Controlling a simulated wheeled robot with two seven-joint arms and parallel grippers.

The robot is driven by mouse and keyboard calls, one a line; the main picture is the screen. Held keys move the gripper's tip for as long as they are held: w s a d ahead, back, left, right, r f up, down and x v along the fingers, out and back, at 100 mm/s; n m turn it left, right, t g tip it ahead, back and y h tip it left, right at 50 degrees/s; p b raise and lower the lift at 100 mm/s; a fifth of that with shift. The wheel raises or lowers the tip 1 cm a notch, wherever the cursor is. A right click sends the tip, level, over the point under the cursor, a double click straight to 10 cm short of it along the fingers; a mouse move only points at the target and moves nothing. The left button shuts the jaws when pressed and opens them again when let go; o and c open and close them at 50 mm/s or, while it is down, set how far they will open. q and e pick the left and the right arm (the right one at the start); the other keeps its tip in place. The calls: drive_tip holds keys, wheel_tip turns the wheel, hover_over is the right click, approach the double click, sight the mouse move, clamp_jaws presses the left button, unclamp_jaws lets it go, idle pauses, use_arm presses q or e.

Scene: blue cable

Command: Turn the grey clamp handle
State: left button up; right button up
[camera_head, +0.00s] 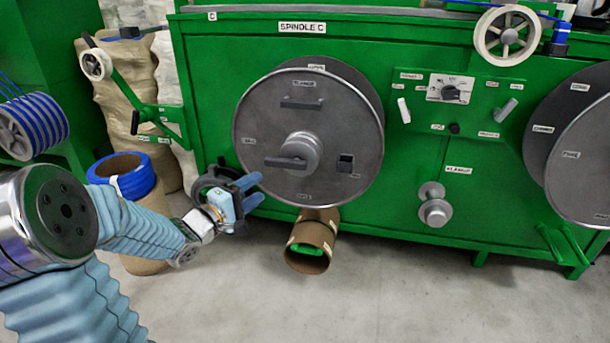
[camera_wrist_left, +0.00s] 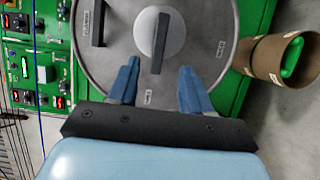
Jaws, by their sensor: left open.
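The grey clamp handle (camera_head: 285,162) is a dark bar across the hub (camera_head: 300,150) at the centre of the large grey disc (camera_head: 255,115). It also shows in the left wrist view (camera_wrist_left: 160,42) as an upright bar in front of the pale hub. My left gripper (camera_head: 252,189) is open and empty, below and left of the handle in the head view. In the left wrist view its two blue fingers (camera_wrist_left: 158,85) point at the disc, apart, with the handle beyond and between them. My right gripper is not in view.
The disc is mounted on a green machine (camera_head: 420,60). A cardboard tube (camera_head: 311,240) stands out below it. A second grey disc (camera_head: 580,155) is at the right. A blue cable coil (camera_head: 125,172) sits at the left. The floor (camera_head: 400,300) in front is clear.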

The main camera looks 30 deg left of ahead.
sight(288, 166)
use_arm(q)
drive_tip(key=w, duration=0.4)
drive_tip(key=w+d+b, duration=0.1)
drive_tip(key=w, duration=0.3)
drive_tip(key=w+d+b, duration=0.1)
drive_tip(key=w, duration=0.3)
drive_tip(key=shift+w, duration=0.4)
clamp_jaws()
